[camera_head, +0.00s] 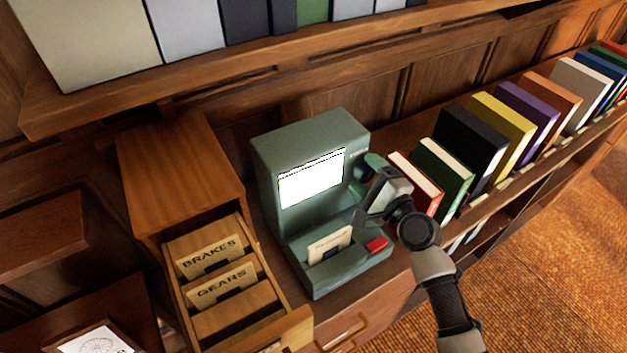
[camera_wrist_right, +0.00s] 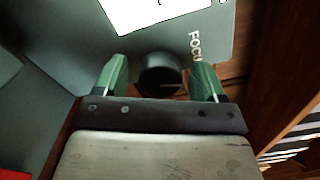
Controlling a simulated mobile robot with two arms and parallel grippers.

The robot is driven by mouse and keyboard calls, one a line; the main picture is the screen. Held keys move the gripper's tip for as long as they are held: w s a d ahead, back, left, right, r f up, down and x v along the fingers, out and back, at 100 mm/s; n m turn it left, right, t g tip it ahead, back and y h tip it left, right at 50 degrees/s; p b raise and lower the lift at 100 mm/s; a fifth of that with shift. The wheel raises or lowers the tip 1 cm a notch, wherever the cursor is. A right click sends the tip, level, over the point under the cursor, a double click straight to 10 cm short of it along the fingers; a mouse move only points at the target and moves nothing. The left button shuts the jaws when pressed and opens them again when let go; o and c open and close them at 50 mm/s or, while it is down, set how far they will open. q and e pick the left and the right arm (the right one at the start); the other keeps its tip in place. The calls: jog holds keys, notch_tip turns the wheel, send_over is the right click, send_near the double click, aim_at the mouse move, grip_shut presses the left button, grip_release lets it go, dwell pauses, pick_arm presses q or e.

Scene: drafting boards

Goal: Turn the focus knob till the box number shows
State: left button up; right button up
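The grey-green reader (camera_head: 285,150) stands on the counter with its lit screen (camera_head: 312,178). The screen looks white and no number can be read on it. My right gripper (camera_head: 368,178) is at the reader's right side. In the right wrist view, the round dark focus knob (camera_wrist_right: 160,74) sits between the green fingers of my right gripper (camera_wrist_right: 161,66), beside the lettering "FOCU". The fingers are open around the knob, with a small gap on each side. In the head view the gripper hides the knob. My left gripper is not in view.
A card (camera_head: 330,245) and a red button (camera_head: 376,244) are on the reader's base. An open wooden drawer (camera_head: 297,325) with cards marked BRAKES and GEARS is at the left. A row of books (camera_head: 470,140) stands close to the right of my gripper. A shelf (camera_head: 270,55) runs above.

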dwell(0.4)
jog(key=v, duration=0.9)
dwell(0.4)
